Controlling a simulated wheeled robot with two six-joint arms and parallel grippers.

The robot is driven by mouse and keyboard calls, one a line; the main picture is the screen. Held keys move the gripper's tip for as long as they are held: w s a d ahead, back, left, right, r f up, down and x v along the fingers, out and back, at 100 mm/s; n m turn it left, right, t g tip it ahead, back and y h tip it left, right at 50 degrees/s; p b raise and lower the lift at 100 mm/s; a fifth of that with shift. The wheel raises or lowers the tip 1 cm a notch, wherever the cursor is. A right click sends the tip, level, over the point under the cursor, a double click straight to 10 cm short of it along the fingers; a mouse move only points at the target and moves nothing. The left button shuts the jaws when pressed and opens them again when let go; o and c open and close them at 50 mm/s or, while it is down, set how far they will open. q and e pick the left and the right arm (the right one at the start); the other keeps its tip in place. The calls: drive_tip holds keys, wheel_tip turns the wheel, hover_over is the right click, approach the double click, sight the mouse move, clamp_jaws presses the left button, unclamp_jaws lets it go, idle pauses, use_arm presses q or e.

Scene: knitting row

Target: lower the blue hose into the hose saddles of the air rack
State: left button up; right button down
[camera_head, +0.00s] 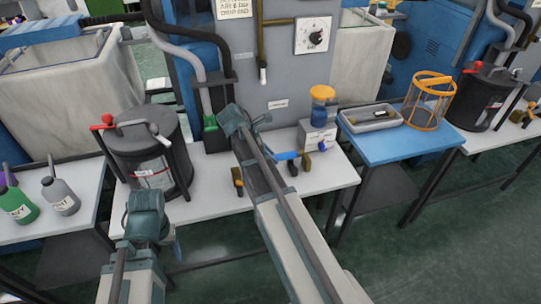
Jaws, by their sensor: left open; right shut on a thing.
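The blue hose (286,155) shows as a short blue length above the white bench, just right of my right arm. Yellow-orange and dark pieces, which look like saddles of the air rack, stand at its right end (305,161) and left of my arm (237,181). My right gripper (262,155) is mostly hidden by its own arm and is shut at the hose; the contact is hidden. I cannot tell whether the hose touches the saddles. My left gripper (150,205) is open and empty, in front of the black canister; its fingertips are not clear.
A black canister (150,160) with a red handle stands close behind my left gripper. An orange-topped jar (321,105) stands behind the hose. A blue table (400,150) bears a grey tray (369,118) and an orange wire basket (428,100). Bottles (60,195) stand at left.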

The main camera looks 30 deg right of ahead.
drive_tip(key=shift+f+b, duration=2.05)
drive_tip(key=shift+f, duration=0.4)
unclamp_jaws()
drive_tip(key=shift+r, duration=0.15)
wheel_tip(320, 180, up, 9)
drive_tip(key=p, duration=0.9)
